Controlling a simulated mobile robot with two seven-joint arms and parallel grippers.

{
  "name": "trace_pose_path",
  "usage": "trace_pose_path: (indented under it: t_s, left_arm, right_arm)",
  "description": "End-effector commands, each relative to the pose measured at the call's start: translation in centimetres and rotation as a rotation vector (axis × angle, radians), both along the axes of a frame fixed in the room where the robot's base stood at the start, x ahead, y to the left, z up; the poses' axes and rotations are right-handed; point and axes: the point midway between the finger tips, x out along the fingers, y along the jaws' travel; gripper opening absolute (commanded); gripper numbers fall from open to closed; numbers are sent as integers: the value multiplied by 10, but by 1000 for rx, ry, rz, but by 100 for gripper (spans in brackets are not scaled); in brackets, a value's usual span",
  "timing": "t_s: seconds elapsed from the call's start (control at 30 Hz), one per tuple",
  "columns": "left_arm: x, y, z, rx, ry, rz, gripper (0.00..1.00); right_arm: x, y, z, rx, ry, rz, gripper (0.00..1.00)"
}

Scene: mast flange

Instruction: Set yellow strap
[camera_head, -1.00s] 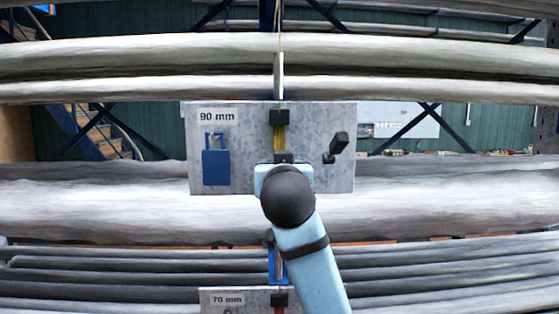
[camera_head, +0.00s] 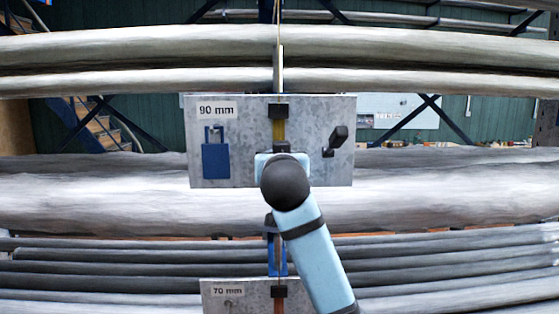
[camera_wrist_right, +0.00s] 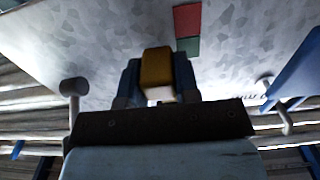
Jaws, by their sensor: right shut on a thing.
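The yellow strap (camera_head: 279,131) runs vertically down the middle of a grey metal plate (camera_head: 240,168) labelled "90 mm" in the head view. A black block (camera_head: 279,111) sits at its top end. My right arm comes up from below and hides the strap's lower end and the gripper's fingers. In the right wrist view my right gripper (camera_wrist_right: 158,80) is shut on a yellow block-shaped piece (camera_wrist_right: 157,64), close to the plate. Whether this piece joins the strap is hidden. My left gripper is not in view.
A blue padlock-shaped piece (camera_head: 216,160) is at the plate's left, and a black lever (camera_head: 338,137) sticks out at its right. A red and green mark (camera_wrist_right: 187,28) shows on the plate. Thick grey pipes (camera_head: 450,197) run across. A "70 mm" plate (camera_head: 240,297) is below.

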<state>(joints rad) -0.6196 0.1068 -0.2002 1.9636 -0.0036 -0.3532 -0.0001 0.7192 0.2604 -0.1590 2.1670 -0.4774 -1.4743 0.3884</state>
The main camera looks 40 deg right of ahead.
Motion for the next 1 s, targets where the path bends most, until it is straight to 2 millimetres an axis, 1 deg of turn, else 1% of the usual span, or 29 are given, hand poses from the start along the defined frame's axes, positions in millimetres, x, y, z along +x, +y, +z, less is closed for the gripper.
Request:
trace_pose_path:
  t_s: [0.07, 0.2, 0.33, 0.43, 0.7, 0.73, 0.77, 0.8, 0.83, 1.0]
  left_arm:
    - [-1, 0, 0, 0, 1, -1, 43]
    - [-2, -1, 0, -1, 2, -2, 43]
    - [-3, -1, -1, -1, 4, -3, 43]
    - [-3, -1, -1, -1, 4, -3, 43]
    - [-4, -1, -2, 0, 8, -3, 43]
    - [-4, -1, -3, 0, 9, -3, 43]
    - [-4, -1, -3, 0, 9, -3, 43]
    - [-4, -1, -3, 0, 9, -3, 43]
    - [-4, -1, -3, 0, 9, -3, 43]
    - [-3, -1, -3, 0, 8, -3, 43]
  right_arm:
    - [0, 0, 10, 2, -4, 0, 0]
    - [0, 0, 38, 4, -7, 0, 0]
    - [0, 0, 58, 2, -5, 0, 0]
    - [0, 0, 64, 1, -3, 1, 0]
    - [-1, 0, 66, -2, -5, 0, 0]
    - [-1, -1, 66, -2, -6, 0, 34]
    - [-1, -1, 66, -1, -6, 0, 41]
    - [-1, -1, 66, -1, -5, 0, 50]
    - [-1, 0, 66, -2, -5, 0, 55]
    - [0, 0, 65, 0, -2, 0, 55]
